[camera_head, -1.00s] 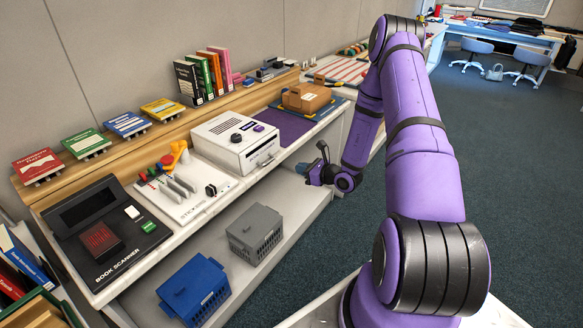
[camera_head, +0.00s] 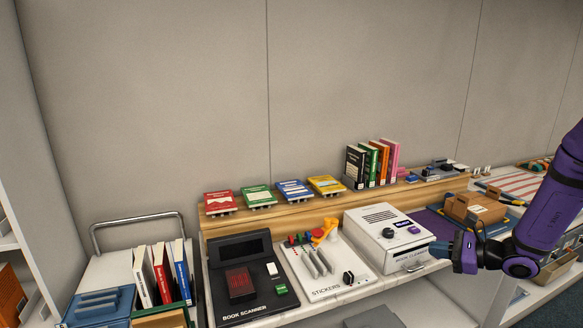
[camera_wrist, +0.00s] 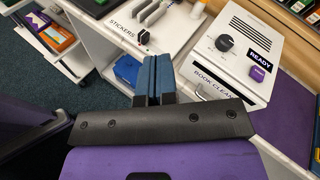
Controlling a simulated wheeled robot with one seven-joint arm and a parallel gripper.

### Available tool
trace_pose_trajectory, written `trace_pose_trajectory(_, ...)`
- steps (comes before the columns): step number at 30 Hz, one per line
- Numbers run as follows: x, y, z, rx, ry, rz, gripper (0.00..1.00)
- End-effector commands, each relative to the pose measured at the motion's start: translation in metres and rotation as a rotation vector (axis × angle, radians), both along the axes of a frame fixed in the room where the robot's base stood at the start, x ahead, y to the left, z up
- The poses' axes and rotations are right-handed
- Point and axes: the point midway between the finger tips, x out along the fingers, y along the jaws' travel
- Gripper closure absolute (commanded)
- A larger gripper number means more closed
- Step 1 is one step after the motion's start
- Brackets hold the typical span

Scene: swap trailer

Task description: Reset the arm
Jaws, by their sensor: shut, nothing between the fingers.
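My purple arm (camera_head: 550,205) comes in from the right edge in the head view. My gripper (camera_head: 441,249) is at its end, in front of the white book cleaner box (camera_head: 378,222), near its front handle; I cannot tell whether it touches. In the wrist view, the two blue fingers of my gripper (camera_wrist: 153,75) are together with nothing between them. The book cleaner (camera_wrist: 240,50) shows just beyond them, with a black knob, a "READY" label and a purple button.
A black book scanner (camera_head: 240,275) and a sticker board (camera_head: 318,265) stand left of the cleaner. Several books (camera_head: 372,165) stand on the wooden shelf (camera_head: 285,213). A cart with books (camera_head: 160,275) is at left. A brown box (camera_head: 473,208) lies right of the cleaner.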

Motion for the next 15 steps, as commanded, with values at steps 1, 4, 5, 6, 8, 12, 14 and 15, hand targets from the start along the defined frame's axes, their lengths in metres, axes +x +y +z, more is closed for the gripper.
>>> trace_pose_trajectory(1,-0.005,0.012,0.019,-0.044,-0.023,0.061,1.00)
trace_pose_trajectory(4,-0.020,0.033,0.046,-0.125,-0.057,0.181,1.00)
trace_pose_trajectory(5,-0.025,0.039,0.054,-0.151,-0.068,0.216,1.00)
trace_pose_trajectory(6,-0.032,0.047,0.064,-0.186,-0.082,0.261,1.00)
trace_pose_trajectory(8,-0.043,0.058,0.079,-0.239,-0.103,0.328,1.00)
trace_pose_trajectory(12,-0.071,0.079,0.109,-0.370,-0.155,0.477,1.00)
trace_pose_trajectory(14,-0.084,0.087,0.121,-0.428,-0.178,0.539,1.00)
trace_pose_trajectory(15,-0.092,0.092,0.128,-0.467,-0.194,0.578,1.00)
